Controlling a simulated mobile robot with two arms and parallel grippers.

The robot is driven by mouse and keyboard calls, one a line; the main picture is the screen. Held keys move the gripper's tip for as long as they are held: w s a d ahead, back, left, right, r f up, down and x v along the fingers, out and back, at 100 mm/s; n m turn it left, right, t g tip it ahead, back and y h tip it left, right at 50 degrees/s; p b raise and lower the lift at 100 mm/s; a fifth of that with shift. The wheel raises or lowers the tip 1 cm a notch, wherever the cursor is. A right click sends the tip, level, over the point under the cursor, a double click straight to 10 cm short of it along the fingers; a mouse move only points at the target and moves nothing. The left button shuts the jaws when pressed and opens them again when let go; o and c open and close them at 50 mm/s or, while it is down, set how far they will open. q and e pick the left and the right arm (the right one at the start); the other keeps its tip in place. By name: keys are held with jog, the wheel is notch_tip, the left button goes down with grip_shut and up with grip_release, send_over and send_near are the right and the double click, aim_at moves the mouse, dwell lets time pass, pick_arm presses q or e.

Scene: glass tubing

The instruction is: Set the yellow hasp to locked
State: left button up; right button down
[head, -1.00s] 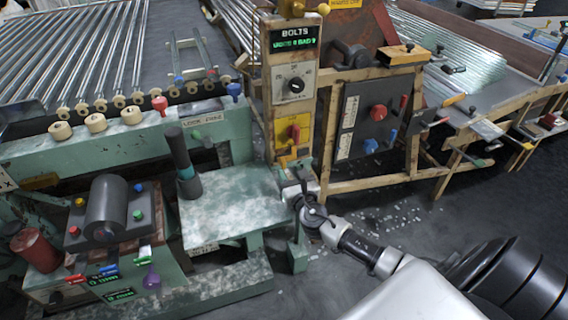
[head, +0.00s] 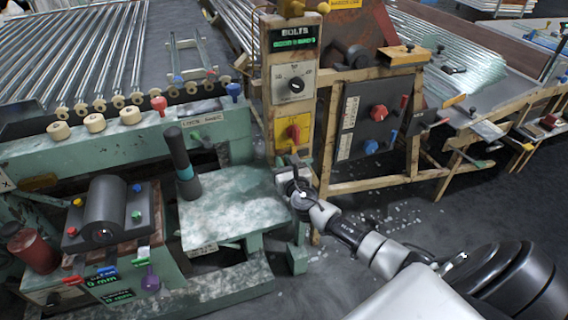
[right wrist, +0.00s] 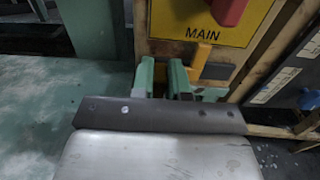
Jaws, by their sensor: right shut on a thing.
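The yellow hasp (right wrist: 203,58) shows in the right wrist view just below the yellow MAIN plate. Its upright part stands beside the right-hand green fingertip, and its lower part is partly hidden behind that finger. My right gripper (right wrist: 162,74) is shut on the hasp, with a narrow dark gap between its fingers. The contact itself is hidden. My left gripper is not in view.
A red switch (right wrist: 229,10) sits on the MAIN plate above the gripper. A green bench (head: 225,205) with an upright dark handle (head: 183,165) is at left. A dark panel with red and blue knobs (head: 371,146) stands at right in a wooden frame.

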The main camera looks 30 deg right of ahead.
jog(key=shift+d, duration=0.15)
jog(key=shift+s+d+b, duration=0.2)
jog(key=shift+d, duration=0.4)
jog(key=shift+s+d+b, duration=0.15)
jog(key=shift+d, duration=0.45)
jog(key=c, duration=1.1)
grip_release()
jog(key=shift+d, duration=0.15)
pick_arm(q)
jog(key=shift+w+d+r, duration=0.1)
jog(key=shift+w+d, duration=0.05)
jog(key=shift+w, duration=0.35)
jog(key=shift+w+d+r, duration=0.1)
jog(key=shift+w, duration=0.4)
pick_arm(e)
jog(key=shift+s+a, duration=0.2)
jog(key=shift+s, duration=0.05)
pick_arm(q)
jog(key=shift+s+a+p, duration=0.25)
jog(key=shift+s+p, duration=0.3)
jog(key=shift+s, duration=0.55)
pick_arm(e)
send_near(289, 152)
jog(key=shift+v, duration=2.55)
